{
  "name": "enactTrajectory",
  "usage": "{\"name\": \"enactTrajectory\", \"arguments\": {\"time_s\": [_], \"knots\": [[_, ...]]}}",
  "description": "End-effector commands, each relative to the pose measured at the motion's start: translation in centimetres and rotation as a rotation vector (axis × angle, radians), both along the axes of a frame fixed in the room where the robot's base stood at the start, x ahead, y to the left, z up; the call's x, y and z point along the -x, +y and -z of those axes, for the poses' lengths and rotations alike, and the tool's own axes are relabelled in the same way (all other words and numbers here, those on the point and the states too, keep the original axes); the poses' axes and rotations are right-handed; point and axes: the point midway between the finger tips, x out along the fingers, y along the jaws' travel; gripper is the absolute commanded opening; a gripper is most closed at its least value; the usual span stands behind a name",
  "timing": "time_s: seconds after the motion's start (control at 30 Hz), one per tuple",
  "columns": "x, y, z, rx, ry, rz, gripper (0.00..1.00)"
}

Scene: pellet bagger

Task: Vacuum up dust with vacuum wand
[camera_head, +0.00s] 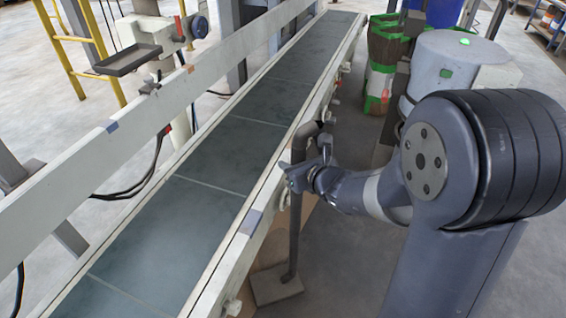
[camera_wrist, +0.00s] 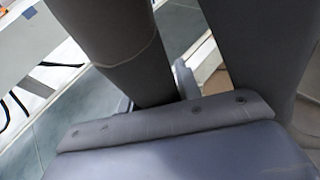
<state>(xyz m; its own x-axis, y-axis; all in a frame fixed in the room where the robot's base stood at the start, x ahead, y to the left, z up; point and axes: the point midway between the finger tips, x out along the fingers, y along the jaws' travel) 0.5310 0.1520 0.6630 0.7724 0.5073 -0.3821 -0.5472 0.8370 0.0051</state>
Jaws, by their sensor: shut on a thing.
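The vacuum wand (camera_head: 295,225) is a dark grey bent tube with a flat, wide floor head (camera_head: 277,286) at its lower end. It stands nearly upright beside the right side of the conveyor, with the head low near the floor. My gripper (camera_head: 296,178) is shut on the upper part of the tube. In the wrist view, the grey tube (camera_wrist: 115,40) fills the space in front of my gripper, and the fingertips are mostly hidden. No dust can be made out clearly in either view.
The long conveyor (camera_head: 215,155) with pale side rails runs away from me on the left. A light grey drum-shaped machine (camera_head: 440,60) and green-and-brown sacks (camera_head: 382,60) stand at the right. A yellow ladder (camera_head: 70,38) is at the back left.

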Motion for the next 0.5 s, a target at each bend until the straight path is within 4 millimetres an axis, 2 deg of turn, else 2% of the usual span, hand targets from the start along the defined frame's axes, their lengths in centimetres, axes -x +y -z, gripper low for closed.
{"name": "enactTrajectory", "arguments": {"time_s": [0.5], "knots": [[-2.2, -5.5, -1.0, -0.002, -0.001, 0.003, 0.05]]}}
